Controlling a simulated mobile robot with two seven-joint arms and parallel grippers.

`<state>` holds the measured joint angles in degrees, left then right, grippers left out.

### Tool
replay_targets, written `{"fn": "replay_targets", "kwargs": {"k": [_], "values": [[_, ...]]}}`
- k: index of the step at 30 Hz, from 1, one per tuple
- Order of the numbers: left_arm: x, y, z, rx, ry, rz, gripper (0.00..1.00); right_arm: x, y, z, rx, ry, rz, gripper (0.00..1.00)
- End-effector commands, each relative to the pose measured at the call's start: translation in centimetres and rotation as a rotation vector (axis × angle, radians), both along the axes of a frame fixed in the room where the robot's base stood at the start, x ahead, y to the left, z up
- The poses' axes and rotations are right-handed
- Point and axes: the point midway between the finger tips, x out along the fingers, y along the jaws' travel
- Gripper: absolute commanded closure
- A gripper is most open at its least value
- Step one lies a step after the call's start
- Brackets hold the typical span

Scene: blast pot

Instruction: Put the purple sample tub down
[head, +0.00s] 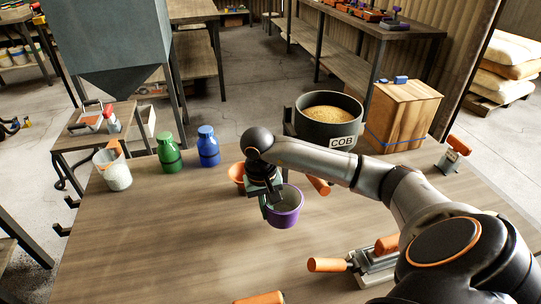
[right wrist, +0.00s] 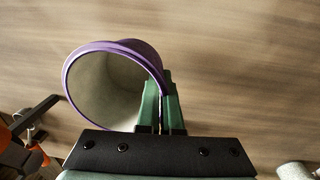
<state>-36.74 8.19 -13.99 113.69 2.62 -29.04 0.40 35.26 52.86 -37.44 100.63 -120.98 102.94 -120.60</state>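The purple sample tub (head: 284,208) is in the middle of the head view, over the wooden table (head: 180,235). It is open at the top with a pale inside and looks roughly upright. My right gripper (head: 268,204) is at its left side. In the right wrist view, the green fingers of the right gripper (right wrist: 162,98) are closed on the wall of the tub (right wrist: 118,80) at its rim. I cannot tell whether the tub's base touches the table. My left gripper is not in view.
Green (head: 169,153) and blue (head: 208,146) bottles and a white bucket (head: 115,170) stand left. A black pot marked COB (head: 328,126) and a wooden box (head: 402,115) are behind. The table's left front is clear.

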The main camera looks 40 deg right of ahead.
Motion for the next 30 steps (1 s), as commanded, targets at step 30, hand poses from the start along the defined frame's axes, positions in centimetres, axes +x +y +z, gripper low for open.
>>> {"fn": "replay_targets", "kwargs": {"k": [30], "values": [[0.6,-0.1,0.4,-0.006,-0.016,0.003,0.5,-0.4,-0.7,-3.8,0.0,-0.001,0.002,0.75]]}}
